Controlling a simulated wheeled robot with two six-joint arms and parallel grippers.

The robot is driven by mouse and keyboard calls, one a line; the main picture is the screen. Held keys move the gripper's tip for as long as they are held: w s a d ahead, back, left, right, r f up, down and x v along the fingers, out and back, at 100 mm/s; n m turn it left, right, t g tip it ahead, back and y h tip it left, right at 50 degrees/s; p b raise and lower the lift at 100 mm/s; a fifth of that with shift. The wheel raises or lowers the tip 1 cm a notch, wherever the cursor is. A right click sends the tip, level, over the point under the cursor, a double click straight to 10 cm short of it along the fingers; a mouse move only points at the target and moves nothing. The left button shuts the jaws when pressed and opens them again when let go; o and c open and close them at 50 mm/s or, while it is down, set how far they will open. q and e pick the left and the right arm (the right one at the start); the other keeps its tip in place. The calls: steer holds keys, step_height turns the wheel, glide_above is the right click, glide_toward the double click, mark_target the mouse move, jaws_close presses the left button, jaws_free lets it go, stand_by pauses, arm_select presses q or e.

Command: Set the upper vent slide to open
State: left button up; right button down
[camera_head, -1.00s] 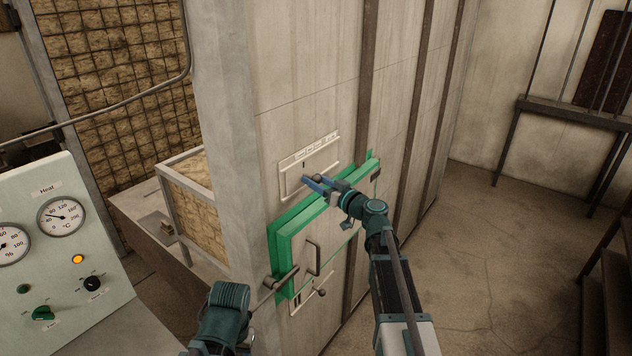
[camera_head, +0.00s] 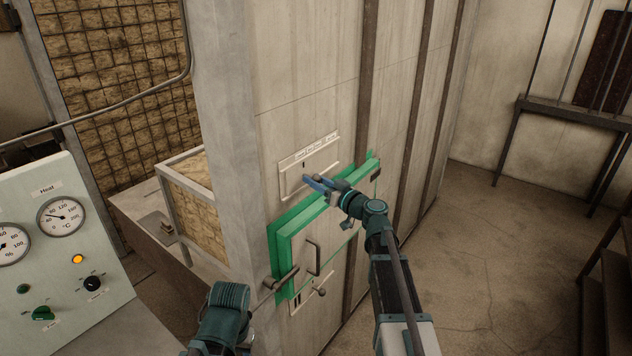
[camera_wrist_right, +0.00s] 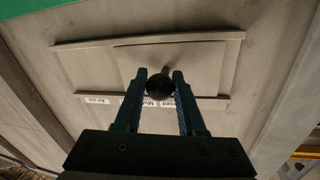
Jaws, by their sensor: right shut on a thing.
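The upper vent slide (camera_head: 296,181) is a pale plate between two rails on the wall above the green-framed door, with small labels along its top. My right gripper (camera_head: 314,182) is at its dark round knob. In the right wrist view the knob (camera_wrist_right: 159,85) sits between the two blue fingers of my right gripper (camera_wrist_right: 160,92), which is shut on it. The fingers partly hide the labels, and I cannot read the slide's setting surely. Only a teal part of my left arm shows at the bottom; its gripper is not in view.
The green door (camera_head: 287,252) with a handle and a lever is just below the slide. A lower vent plate (camera_head: 300,308) with a knob lies under it. A gauge panel (camera_head: 60,250) stands at the left. Open floor (camera_head: 480,240) lies to the right.

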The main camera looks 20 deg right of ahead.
steer(key=shift+d, duration=0.1)
stand_by(0.5)
steer(key=w+d, duration=0.2)
steer(key=d, duration=0.1)
steer(key=w+d, duration=0.3)
steer(key=shift+w+d, duration=0.2)
steer(key=shift+d, duration=0.15)
steer(key=shift+s+a+r, duration=0.1)
steer(key=c, duration=0.5)
jaws_free()
steer(key=shift+s, duration=0.1)
